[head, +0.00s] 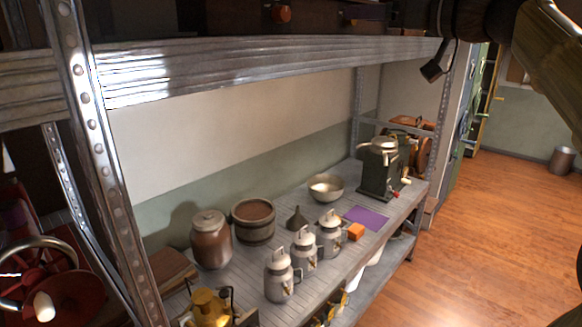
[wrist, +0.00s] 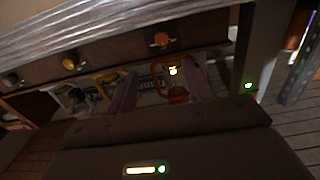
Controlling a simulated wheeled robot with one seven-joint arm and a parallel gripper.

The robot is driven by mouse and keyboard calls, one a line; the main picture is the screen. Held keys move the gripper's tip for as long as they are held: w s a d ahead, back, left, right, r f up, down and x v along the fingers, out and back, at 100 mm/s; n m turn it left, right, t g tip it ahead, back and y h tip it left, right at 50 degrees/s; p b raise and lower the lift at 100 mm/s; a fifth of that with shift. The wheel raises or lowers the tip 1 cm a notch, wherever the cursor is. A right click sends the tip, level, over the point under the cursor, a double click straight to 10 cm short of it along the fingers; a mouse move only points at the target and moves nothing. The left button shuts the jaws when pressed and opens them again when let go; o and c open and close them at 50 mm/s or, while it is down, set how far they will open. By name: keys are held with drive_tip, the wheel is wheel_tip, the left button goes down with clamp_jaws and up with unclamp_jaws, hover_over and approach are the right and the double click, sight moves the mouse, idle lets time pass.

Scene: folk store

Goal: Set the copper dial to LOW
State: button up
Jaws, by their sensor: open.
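The copper dial (wrist: 162,40) shows in the wrist view as a small orange-brown knob on a dark brown panel, near its right end. A copper-coloured knob (head: 282,13) also shows at the top edge of the head view. A yellowish knob (wrist: 70,62) and a dark grey knob (wrist: 12,78) sit on the same panel to its left. My gripper (wrist: 160,72) is open, its two fingers apart below the dial in the picture and not touching it. The dial's LOW marking and pointer are too small and dark to read.
A metal shelf beam (head: 250,68) runs across the head view, with an upright post (head: 88,150) at left. The lower shelf holds grey canisters (head: 279,275), a bowl (head: 326,187) and a dark machine (head: 380,172). An orange lantern-like object (wrist: 177,93) shows between my fingers.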

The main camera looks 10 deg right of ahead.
drive_tip(key=w+a+f+m+g+h+p, duration=0.1)
drive_tip(key=a+f, duration=0.3)
drive_tip(key=f, duration=0.6)
drive_tip(key=w+a+f+m+g+h+p, duration=0.1)
drive_tip(key=w+a+f+m+g+h, duration=0.1)
drive_tip(key=f, duration=0.9)
drive_tip(key=w+a+f+m+g+h+p, duration=0.1)
drive_tip(key=w+a+f+g, duration=0.3)
drive_tip(key=f, duration=0.6)
drive_tip(key=shift+w+a+f+h+p, duration=0.3)
drive_tip(key=shift+w+a+h+p, duration=0.2)
drive_tip(key=shift+a+h, duration=0.45)
drive_tip(key=s+d+f+m+g+h, duration=0.1)
drive_tip(key=s+f+m+g+h, duration=0.2)
drive_tip(key=s+f, duration=1.9)
drive_tip(key=shift+s+d+f+g+h, duration=0.15)
drive_tip(key=shift+s+f+g+h, duration=0.2)
drive_tip(key=shift+s+g+h, duration=0.45)
